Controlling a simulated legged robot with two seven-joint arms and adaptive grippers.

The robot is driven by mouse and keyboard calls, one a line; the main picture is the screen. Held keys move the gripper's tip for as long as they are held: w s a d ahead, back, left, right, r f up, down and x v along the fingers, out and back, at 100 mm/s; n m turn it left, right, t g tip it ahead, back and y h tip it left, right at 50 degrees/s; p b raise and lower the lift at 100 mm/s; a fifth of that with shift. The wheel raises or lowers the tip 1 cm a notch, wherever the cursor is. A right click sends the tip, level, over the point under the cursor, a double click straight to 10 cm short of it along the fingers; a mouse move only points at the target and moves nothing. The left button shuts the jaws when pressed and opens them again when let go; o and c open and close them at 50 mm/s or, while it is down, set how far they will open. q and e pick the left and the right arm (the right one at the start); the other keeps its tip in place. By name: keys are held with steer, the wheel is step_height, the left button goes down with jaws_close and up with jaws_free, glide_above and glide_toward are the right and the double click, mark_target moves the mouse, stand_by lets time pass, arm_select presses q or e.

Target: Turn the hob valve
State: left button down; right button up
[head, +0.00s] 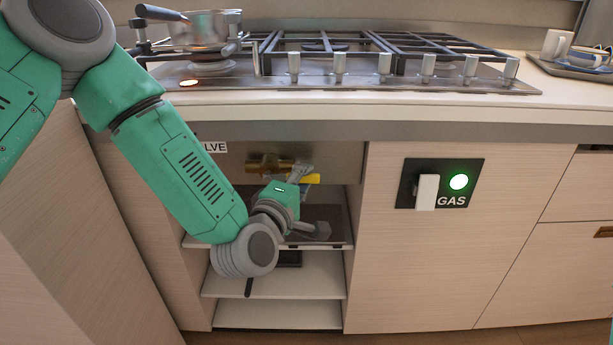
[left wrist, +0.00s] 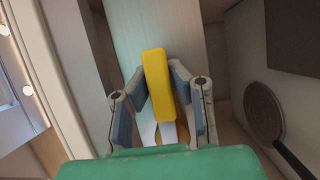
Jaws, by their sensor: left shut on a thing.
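The hob valve sits in the open cabinet under the hob. Its brass body (head: 268,164) shows in the head view, with the yellow handle (head: 311,179) to its right. In the left wrist view the yellow handle (left wrist: 157,85) stands between the two fingers. My left gripper (head: 297,178) reaches into the cabinet and is shut on the yellow handle; in the left wrist view its fingers (left wrist: 160,88) press on both sides of it. A label ending in "LVE" (head: 215,147) is partly hidden by my left arm. My right gripper is out of view.
The hob (head: 400,75) with several knobs is above, with a steel pot (head: 205,28) at its left. A GAS panel (head: 440,184) with a white switch and green light is right of the opening. Shelves (head: 275,274) lie below the valve. A tray with cups (head: 575,65) stands at the far right.

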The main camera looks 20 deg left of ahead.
arm_select(q)
steer(key=shift+a+f+m+g+y+p, duration=0.35)
steer(key=shift+f+m+p, duration=0.25)
steer(key=shift+m+p, duration=0.5)
steer(key=s+a+f+m+g+y+p, duration=0.2)
steer(key=a+f+m+g+y+p, duration=0.2)
steer(key=m+p, duration=0.7)
steer(key=shift+a+f+y+p, duration=0.55)
steer(key=shift+a+f+p, duration=0.1)
steer(key=shift+a+p, duration=0.45)
steer(key=shift+d, duration=0.1)
steer(key=c, duration=1.4)
jaws_free()
steer(key=shift+c, duration=0.2)
steer(key=shift+s, duration=0.15)
